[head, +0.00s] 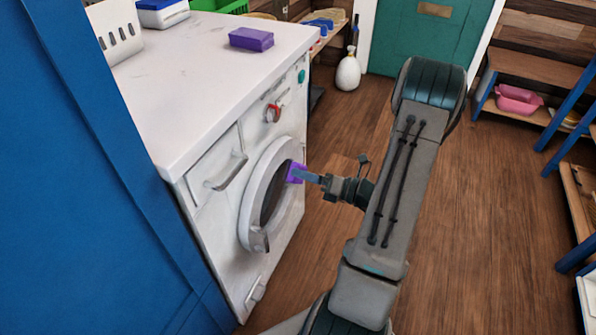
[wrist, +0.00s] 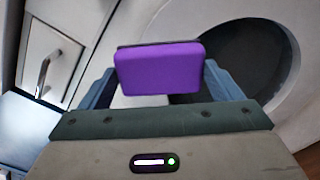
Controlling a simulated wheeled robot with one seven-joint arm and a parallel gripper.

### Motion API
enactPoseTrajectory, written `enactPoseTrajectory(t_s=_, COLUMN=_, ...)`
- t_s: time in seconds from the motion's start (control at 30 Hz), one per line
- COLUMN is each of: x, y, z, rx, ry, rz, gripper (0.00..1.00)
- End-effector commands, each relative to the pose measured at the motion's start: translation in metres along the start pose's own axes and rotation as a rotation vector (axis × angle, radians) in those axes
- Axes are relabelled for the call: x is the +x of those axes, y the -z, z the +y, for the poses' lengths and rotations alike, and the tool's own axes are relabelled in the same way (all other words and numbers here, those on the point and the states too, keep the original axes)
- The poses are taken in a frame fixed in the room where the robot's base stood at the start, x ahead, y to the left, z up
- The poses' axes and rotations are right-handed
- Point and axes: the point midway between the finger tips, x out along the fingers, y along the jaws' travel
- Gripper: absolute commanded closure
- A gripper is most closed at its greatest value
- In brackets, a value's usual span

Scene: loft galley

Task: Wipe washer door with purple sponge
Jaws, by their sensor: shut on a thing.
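The white washer (head: 215,240) stands at the left with its round door (head: 249,212) facing right; the door has a pale ring and dark glass. My gripper (head: 305,176) is at the upper right part of the door ring, shut on a purple sponge (head: 294,172). In the wrist view the sponge (wrist: 160,68) sits between the two blue fingers, with the door's dark glass (wrist: 245,60) behind it and to the right. The sponge is at or very close to the door; I cannot tell whether it touches.
A second purple block (head: 251,39) lies on the worktop (head: 190,70) near a blue-and-white box (head: 162,12) and a white basket (head: 116,32). A tall blue panel (head: 80,180) stands at the left. A white spray bottle (head: 348,72) stands on the floor; the wooden floor (head: 480,220) at the right is clear.

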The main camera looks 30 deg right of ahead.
Motion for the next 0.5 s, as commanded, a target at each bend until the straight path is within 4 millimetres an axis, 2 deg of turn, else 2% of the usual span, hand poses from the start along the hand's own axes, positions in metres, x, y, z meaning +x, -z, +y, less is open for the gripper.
enactPoseTrajectory(t_s=0.1, x=-0.0062, y=0.0, z=0.0004, rx=0.001, ry=-0.001, rz=0.001, gripper=0.33)
enactPoseTrajectory(t_s=0.5, x=-0.0096, y=-0.0004, z=0.0004, rx=0.0, ry=-0.001, rz=0.0, gripper=0.33)
